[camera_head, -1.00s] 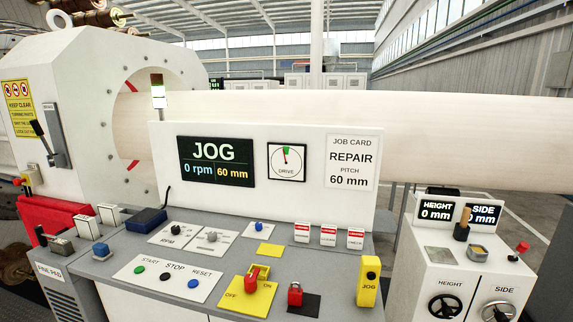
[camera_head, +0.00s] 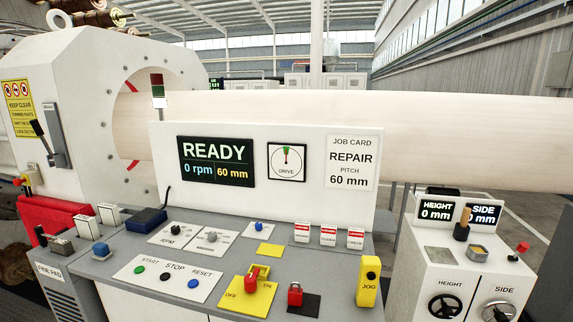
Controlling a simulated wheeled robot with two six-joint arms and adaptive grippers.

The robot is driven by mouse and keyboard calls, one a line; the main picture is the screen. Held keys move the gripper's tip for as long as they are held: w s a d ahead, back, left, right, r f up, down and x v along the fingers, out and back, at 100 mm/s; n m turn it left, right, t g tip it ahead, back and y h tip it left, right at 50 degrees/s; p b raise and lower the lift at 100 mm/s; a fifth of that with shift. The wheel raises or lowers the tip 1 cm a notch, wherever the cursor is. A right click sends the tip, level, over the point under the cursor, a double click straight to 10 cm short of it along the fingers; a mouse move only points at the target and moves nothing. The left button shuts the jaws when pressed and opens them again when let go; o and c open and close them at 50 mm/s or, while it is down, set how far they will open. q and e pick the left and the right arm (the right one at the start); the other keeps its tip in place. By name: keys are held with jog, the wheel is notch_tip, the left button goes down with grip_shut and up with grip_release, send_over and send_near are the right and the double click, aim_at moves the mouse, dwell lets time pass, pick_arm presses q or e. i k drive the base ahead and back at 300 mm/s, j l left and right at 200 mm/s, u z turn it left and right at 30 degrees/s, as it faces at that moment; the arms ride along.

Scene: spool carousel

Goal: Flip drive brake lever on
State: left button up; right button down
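The brake lever (camera_head: 38,128) has a black handle on a grey upright plate (camera_head: 56,140). It is mounted on the white machine housing at the left, beside the yellow warning sign. The small label above the plate appears to read BRAKE. The handle sticks out to the left and tilts upward, near the middle of the plate. No gripper touches it. Neither of my grippers shows in the head view.
A grey control desk (camera_head: 130,240) with buttons and a red-handled OFF/ON switch (camera_head: 252,285) stands in front. The display (camera_head: 215,160) reads READY, 0 rpm, 60 mm. A long pale cylinder (camera_head: 400,130) runs behind. A white cabinet (camera_head: 450,265) stands right.

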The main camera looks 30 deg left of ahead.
aim_at(36, 127)
jog(key=u, duration=2.55)
jog(key=i+j, duration=0.35)
jog(key=i+j+u, duration=0.1)
jog(key=i+j, duration=0.2)
jog(key=i, duration=0.25)
jog(key=i+j+u, duration=0.1)
jog(key=i+j, duration=0.2)
jog(key=i, duration=0.15)
jog(key=i+j, duration=0.25)
jog(key=i, duration=0.25)
jog(key=i+j+u, duration=0.1)
jog(key=i+j, duration=0.15)
jog(key=i, duration=0.2)
